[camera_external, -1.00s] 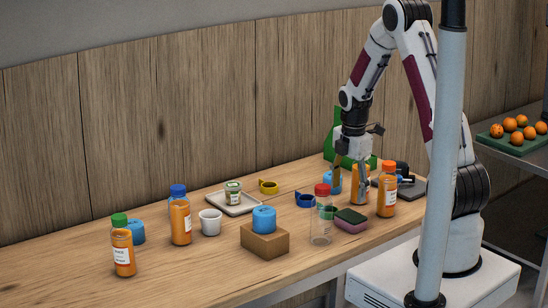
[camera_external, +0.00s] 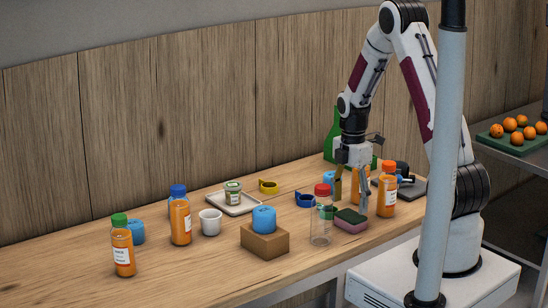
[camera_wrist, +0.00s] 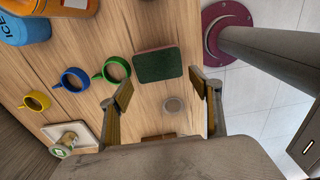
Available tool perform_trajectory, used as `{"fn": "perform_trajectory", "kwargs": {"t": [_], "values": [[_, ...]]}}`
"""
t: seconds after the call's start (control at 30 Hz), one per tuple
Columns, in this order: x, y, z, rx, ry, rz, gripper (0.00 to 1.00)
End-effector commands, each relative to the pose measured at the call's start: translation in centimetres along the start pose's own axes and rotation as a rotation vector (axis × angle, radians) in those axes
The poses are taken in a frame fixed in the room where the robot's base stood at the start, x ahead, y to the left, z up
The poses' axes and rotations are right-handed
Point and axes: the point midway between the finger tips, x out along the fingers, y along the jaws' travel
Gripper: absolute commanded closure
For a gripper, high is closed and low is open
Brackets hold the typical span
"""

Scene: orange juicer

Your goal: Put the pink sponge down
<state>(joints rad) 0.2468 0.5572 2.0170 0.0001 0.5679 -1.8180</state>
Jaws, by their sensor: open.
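My gripper (camera_external: 351,202) is open, pointing down, above and slightly behind the sponge in the external view. In the wrist view the fingers (camera_wrist: 166,90) are spread with nothing held between them. Whether a finger touches the sponge cannot be told.
A blue roll (camera_external: 264,219) sits on a brown block (camera_external: 264,243).

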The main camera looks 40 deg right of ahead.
Motion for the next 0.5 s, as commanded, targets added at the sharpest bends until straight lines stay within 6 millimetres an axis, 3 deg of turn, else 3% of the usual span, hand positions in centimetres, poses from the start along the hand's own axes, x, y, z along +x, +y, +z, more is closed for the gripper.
{"fn": "perform_trajectory", "kwargs": {"t": [0.5], "values": [[0.70,-0.01,0.04,0.000,0.000,0.000,0.37]]}}
